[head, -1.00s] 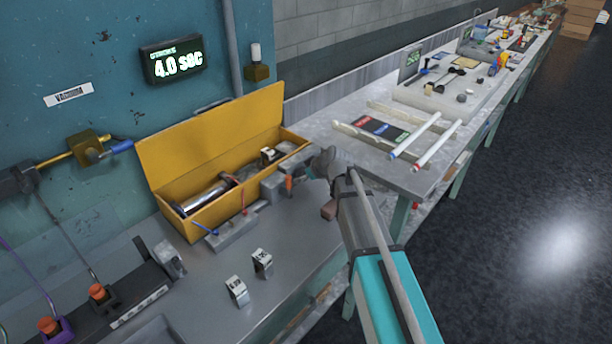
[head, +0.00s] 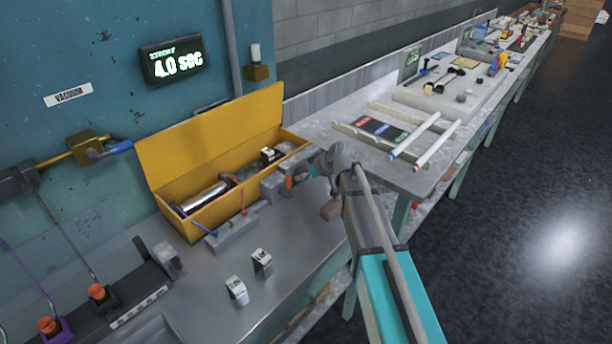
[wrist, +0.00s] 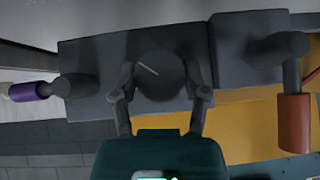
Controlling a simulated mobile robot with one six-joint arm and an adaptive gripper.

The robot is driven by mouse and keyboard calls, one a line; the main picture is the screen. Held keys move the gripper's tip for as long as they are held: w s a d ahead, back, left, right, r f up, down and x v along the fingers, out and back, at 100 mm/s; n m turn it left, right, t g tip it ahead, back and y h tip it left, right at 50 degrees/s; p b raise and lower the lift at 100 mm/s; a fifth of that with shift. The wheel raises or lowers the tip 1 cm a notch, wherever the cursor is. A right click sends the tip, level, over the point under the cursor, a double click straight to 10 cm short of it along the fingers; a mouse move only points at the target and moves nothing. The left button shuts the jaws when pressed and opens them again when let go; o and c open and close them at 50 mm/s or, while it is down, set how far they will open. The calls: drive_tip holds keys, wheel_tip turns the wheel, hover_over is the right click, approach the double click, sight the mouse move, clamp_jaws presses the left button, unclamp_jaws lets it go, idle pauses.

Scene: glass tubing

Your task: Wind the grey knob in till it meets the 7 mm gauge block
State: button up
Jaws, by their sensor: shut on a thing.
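The grey knob (wrist: 160,72) is a dark round knob with a pale line across its face, on a dark grey block (wrist: 95,62) in the wrist view. My gripper (wrist: 163,88) is shut on it, one finger on each side. In the head view my gripper (head: 312,172) is at the right end of the yellow box, where my wrist hides the knob. Two small metal blocks, one nearer (head: 236,291) and one farther (head: 262,263), stand on the bench. Their markings are too small to read, so I cannot tell which is 7 mm. No gauge block shows at the knob.
A purple-tipped lever (wrist: 35,91) and an orange-handled lever (wrist: 294,122) flank the knob closely. The open yellow box (head: 215,150) holds a shiny cylinder (head: 205,196).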

drive_tip(key=m+g+y+b, duration=0.2)
drive_tip(key=g+y, duration=0.1)
drive_tip(key=shift+w+f, duration=0.1)
drive_tip(key=shift+f, duration=0.15)
drive_tip(key=shift+d+m+g+y+b, duration=0.1)
drive_tip(key=shift+m+g+y+b, duration=0.5)
drive_tip(key=shift+b, duration=0.25)
drive_tip(key=shift+r+m+g+y+b, duration=0.1)
drive_tip(key=shift+m+g+y+b, duration=0.2)
drive_tip(key=shift+y+b, duration=0.1)
drive_tip(key=o, duration=1.1)
drive_tip(key=shift+o, duration=0.2)
drive_tip(key=shift+r, duration=0.1)
